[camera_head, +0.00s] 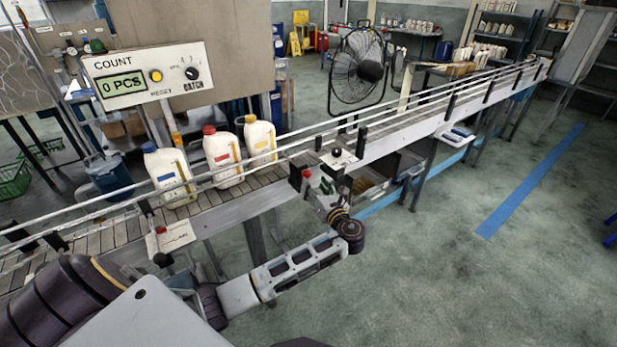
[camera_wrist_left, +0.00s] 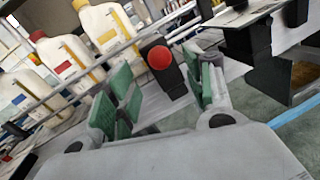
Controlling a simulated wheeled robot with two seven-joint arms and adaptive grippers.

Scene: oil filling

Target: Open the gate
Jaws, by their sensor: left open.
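No part is plainly marked as the gate. A red knob on a black block (camera_head: 306,174) stands at the near edge of the conveyor, right of the bottles. In the left wrist view the red knob (camera_wrist_left: 160,57) sits ahead of and between the green finger pads. My left gripper (camera_head: 326,192) is just right of and below it in the head view. The left gripper (camera_wrist_left: 165,88) is open and empty, its fingers apart from the knob as far as I can tell. My right gripper is not in view.
Bottles with blue, red and yellow caps (camera_head: 222,157) stand on the slatted conveyor (camera_head: 95,238) behind white rails. A second red knob (camera_head: 160,230) is on a plate at left. A black knob (camera_head: 336,152) is on another plate. A counter box (camera_head: 148,75) reads 0 PCS. Floor at right is clear.

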